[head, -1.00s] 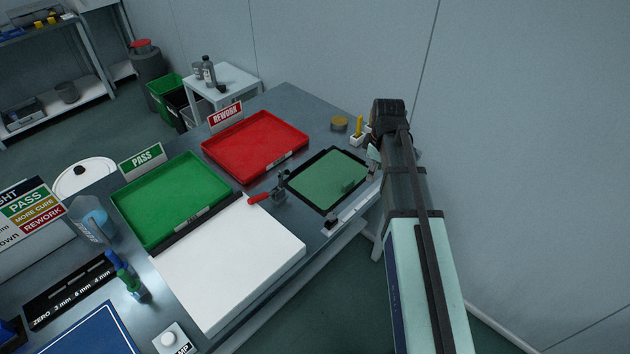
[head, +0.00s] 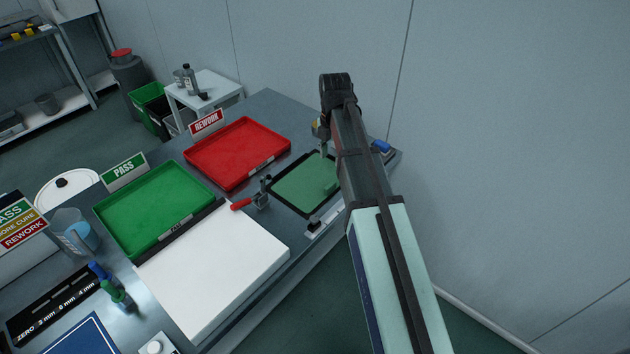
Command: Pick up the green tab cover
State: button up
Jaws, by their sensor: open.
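A small raised green piece (head: 330,187), which looks like the green tab cover, stands on the right part of the flat green panel (head: 298,185). The panel sits in a dark-edged fixture at the bench's right end. My arm reaches over the panel's right side and partly hides it. My gripper (head: 322,138) shows only in part, beyond and above the panel's far edge. It is open and apart from the green piece. Its fingertips are largely hidden by my arm.
A clamp with a red handle (head: 241,204) stands at the fixture's left. A red tray (head: 238,150), a green tray (head: 155,208) and a white board (head: 215,270) fill the bench to the left. A blue item (head: 381,146) lies at the far right corner.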

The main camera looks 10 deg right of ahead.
aim_at(330, 185)
notch_tip(330, 185, down, 8)
jog(key=shift+f+p, duration=0.1)
jog(key=shift+p, duration=0.75)
jog(key=shift+d+f+p, duration=0.1)
jog(key=shift+f+p, duration=0.95)
jog(key=shift+f, duration=1.55)
grip_shut()
